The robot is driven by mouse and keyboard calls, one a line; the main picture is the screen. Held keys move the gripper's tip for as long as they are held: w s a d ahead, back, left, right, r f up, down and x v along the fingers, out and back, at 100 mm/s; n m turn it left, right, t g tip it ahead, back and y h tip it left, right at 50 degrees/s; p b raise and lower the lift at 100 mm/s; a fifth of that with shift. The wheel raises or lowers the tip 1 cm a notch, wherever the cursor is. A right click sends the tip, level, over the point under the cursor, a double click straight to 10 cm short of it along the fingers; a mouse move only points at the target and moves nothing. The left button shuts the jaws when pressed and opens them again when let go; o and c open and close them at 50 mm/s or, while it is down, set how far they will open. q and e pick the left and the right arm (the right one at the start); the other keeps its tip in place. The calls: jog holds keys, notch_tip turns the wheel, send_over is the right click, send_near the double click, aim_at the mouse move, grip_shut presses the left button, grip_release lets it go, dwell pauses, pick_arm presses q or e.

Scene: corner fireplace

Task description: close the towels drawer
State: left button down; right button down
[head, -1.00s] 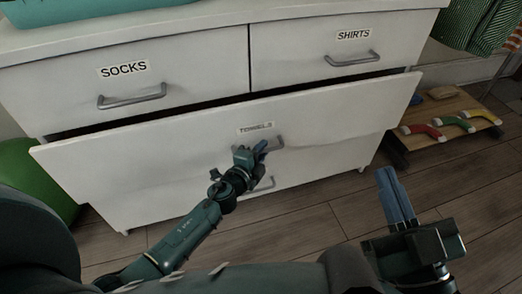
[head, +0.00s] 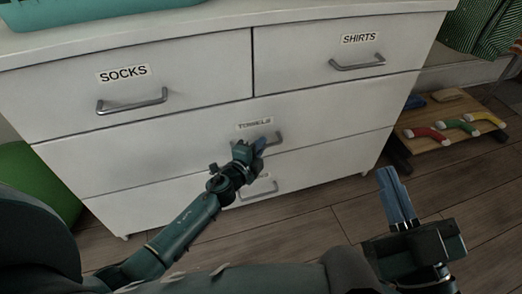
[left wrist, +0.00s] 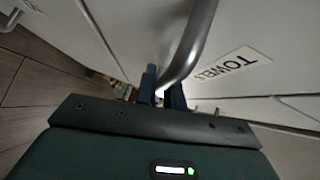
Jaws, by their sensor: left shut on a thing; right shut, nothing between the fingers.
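The towels drawer (head: 175,160) is the wide white drawer in the middle of the dresser, under the socks and shirts drawers. Its front now sits level with the fronts around it, with only a thin seam at its top edge. My left gripper (head: 262,146) is shut on the towels drawer's grey bar handle (head: 278,138). In the left wrist view the handle (left wrist: 192,45) runs between the two fingers, beside the upside-down towels label (left wrist: 232,62). My right gripper (head: 386,172) is shut and empty, over the floor to the right, apart from the dresser.
The socks drawer (head: 180,80) and shirts drawer (head: 320,85) are shut. A low wooden rack (head: 450,108) with colored curved pieces stands to the right. A green rounded thing (head: 35,180) is at the left. Wooden floor (head: 335,235) is clear in front.

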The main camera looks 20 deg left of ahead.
pick_arm(q)
jog(key=shift+w+a+r, duration=0.1)
jog(key=shift+w+a, duration=0.1)
jog(key=shift+a, duration=0.1)
pick_arm(e)
jog(key=shift+r, duration=0.25)
pick_arm(q)
jog(key=c, duration=1.5)
grip_release()
jog(key=shift+d, duration=0.15)
pick_arm(e)
jog(key=shift+w, duration=0.1)
pick_arm(q)
jog(key=shift+s, duration=0.1)
